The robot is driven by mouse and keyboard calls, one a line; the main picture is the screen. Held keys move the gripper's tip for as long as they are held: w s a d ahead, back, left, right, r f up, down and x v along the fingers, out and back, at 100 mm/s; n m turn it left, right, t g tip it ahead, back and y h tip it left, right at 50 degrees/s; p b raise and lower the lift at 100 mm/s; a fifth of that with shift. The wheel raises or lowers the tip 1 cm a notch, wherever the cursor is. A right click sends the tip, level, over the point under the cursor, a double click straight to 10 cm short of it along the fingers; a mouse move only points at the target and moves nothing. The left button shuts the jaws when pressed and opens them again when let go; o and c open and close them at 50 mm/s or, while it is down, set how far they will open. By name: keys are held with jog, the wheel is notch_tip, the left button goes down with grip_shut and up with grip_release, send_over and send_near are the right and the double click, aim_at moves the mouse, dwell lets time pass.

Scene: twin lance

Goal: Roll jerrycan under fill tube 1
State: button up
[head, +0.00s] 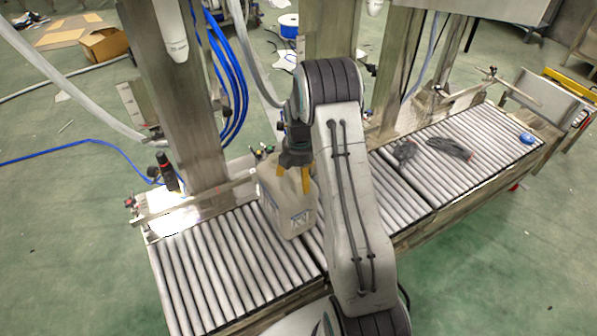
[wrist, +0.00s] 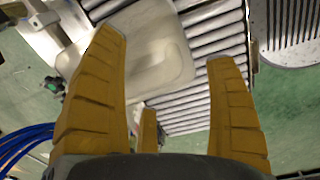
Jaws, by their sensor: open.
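A whitish translucent jerrycan (head: 288,212) with a label stands upright on the rollers, left of my arm. My gripper (head: 293,178) is open over its upper part, with its yellow fingers pointing down and spread apart. In the wrist view the jerrycan (wrist: 155,65) shows between and beyond the fingers of my gripper (wrist: 168,47). I cannot tell whether the fingers touch it. A white fill tube (head: 172,35) hangs at the upper left, left of the jerrycan; a second tube (head: 374,6) shows at the top edge. I cannot tell which is number 1.
The roller conveyor (head: 205,262) has bare rollers to the left of the jerrycan. On its right stretch lie dark gloves (head: 450,148) and a blue object (head: 527,138). Steel posts (head: 172,110) and blue hoses (head: 236,85) stand behind the conveyor.

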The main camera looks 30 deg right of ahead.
aim_at(287, 191)
jog(key=shift+w+f+b, duration=0.15)
jog(key=shift+f+b, duration=0.2)
jog(key=shift+f, duration=2.15)
